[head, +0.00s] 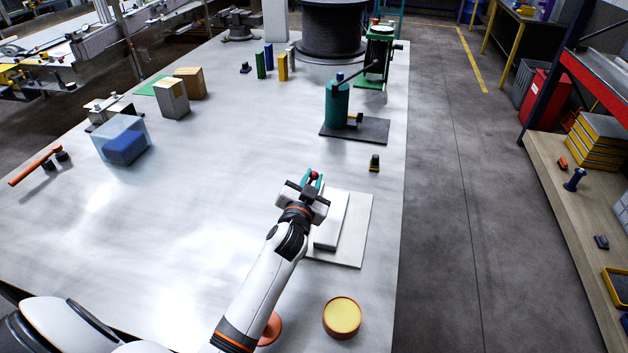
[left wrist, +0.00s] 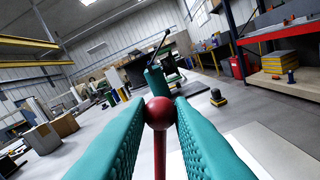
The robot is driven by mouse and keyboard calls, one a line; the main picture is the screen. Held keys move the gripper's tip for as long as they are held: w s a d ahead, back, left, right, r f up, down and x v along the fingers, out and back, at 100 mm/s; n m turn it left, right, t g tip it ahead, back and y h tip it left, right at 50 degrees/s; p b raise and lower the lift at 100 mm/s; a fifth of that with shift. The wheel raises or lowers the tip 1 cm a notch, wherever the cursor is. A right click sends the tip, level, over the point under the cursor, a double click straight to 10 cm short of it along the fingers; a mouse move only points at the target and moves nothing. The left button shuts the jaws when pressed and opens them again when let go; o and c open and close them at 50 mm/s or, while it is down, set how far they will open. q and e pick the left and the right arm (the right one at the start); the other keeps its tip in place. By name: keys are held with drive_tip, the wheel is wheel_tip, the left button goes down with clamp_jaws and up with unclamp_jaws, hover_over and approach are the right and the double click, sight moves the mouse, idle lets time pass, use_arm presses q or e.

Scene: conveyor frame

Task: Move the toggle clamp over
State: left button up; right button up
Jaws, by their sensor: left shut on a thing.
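The toggle clamp's handle is a thin red rod with a red ball knob (head: 314,176), standing near a light base plate (head: 352,245) with a white block (head: 331,222) on it. My left gripper (head: 311,181) has its teal fingers closed about this handle. In the left wrist view the red knob (left wrist: 159,113) sits between the two finger pads, with the red rod running down below it. The rest of the clamp is hidden behind my left gripper and wrist. My right gripper is not in view.
A teal device (head: 337,104) with a black lever stands on a dark plate (head: 372,131) beyond my gripper. A small black and yellow piece (head: 374,163) lies nearer. A round yellow-topped container (head: 342,317) stands near the front.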

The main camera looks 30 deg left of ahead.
use_arm(q)
drive_tip(key=shift+a, duration=0.15)
drive_tip(key=a, duration=0.1)
drive_tip(key=a+p, duration=0.1)
drive_tip(key=a, duration=0.1)
drive_tip(key=shift+s+r+p, duration=0.35)
drive_tip(key=shift+s+r, duration=0.05)
